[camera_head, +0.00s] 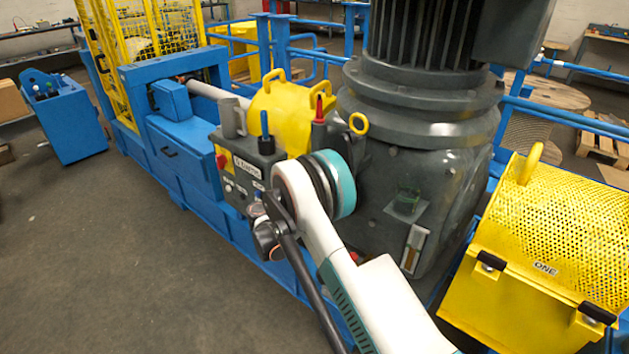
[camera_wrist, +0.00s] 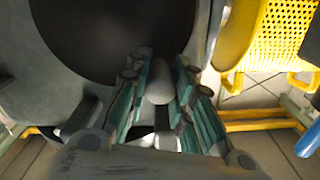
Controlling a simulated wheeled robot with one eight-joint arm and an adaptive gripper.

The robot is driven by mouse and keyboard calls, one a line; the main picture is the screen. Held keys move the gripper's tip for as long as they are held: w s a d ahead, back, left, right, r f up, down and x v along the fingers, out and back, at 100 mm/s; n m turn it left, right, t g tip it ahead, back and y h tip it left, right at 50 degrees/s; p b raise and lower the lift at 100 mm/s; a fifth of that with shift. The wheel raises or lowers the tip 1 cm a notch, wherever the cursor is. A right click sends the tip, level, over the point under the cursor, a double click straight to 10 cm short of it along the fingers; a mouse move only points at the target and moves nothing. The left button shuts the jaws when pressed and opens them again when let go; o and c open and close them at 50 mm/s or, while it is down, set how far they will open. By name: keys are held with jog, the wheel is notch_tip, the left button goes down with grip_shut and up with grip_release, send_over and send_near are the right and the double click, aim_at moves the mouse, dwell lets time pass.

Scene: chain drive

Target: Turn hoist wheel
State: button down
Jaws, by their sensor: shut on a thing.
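In the wrist view my gripper (camera_wrist: 160,78) has its teal-padded fingers on both sides of a grey rounded handle (camera_wrist: 159,92). It is shut on this handle. A large grey round part with a dark disc face (camera_wrist: 100,30) fills the upper left beyond the fingers. It looks like the hoist wheel, but I cannot tell for certain how the handle joins it. In the head view I cannot make out the wheel or the fingers clearly; my white and teal arm crosses the middle in front of the machine.
A dark control box (camera_head: 240,170) with levers stands by my arm. A large grey motor housing (camera_head: 430,150) rises behind it. A yellow perforated guard (camera_head: 550,230) is at the right. A blue machine frame (camera_head: 180,150) runs to the back left. Open floor (camera_head: 100,260) lies at the left.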

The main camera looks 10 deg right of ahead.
jog(key=c, duration=1.4)
grip_release()
jog(key=shift+o, duration=0.2)
jog(key=v, duration=1.2)
